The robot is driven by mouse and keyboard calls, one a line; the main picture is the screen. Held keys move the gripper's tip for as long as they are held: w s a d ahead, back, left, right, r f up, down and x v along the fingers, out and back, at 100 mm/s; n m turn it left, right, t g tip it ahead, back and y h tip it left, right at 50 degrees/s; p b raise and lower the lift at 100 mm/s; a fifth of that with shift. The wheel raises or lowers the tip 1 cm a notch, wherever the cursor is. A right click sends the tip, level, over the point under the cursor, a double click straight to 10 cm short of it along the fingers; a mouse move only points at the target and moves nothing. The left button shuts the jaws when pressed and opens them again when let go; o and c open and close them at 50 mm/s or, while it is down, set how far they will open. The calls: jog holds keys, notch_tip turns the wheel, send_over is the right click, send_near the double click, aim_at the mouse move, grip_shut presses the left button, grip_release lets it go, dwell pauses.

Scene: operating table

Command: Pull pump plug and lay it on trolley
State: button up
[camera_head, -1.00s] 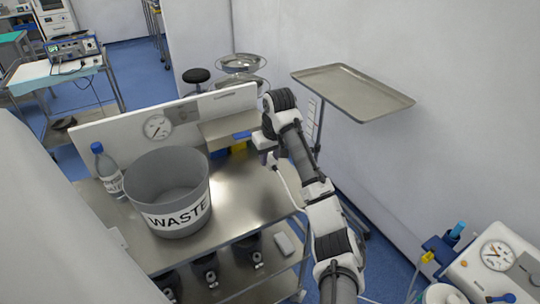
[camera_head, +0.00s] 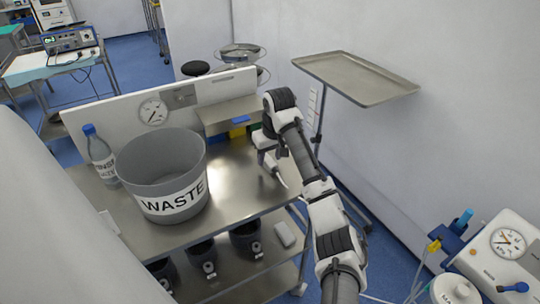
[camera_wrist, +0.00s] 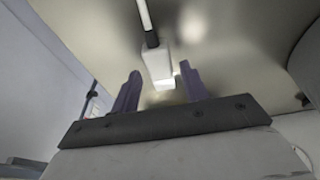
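A white plug (camera_wrist: 157,62) with a pale cord (camera_wrist: 146,14) shows in the wrist view against a shiny metal surface. My gripper (camera_wrist: 162,75) has its two dark fingers apart, one on each side of the plug's near end, with gaps visible. I cannot tell whether the plug rests on the surface. In the head view my gripper (camera_head: 268,160) is low over the right part of the steel trolley (camera_head: 232,190), and a short piece of pale cord hangs by it. The white pump (camera_head: 480,262) with a round gauge is at the lower right.
A grey WASTE bin (camera_head: 165,175) and a bottle (camera_head: 100,155) stand on the trolley's left. A raised backboard (camera_head: 220,83) and a small shelf (camera_head: 225,115) line its far edge. An empty tray stand (camera_head: 355,78) is behind my arm. Bare steel lies between bin and gripper.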

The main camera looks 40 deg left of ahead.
jog(key=shift+o, duration=0.5)
jog(key=shift+r, duration=0.3)
jog(key=v, duration=1.3)
jog(key=shift+r, duration=0.1)
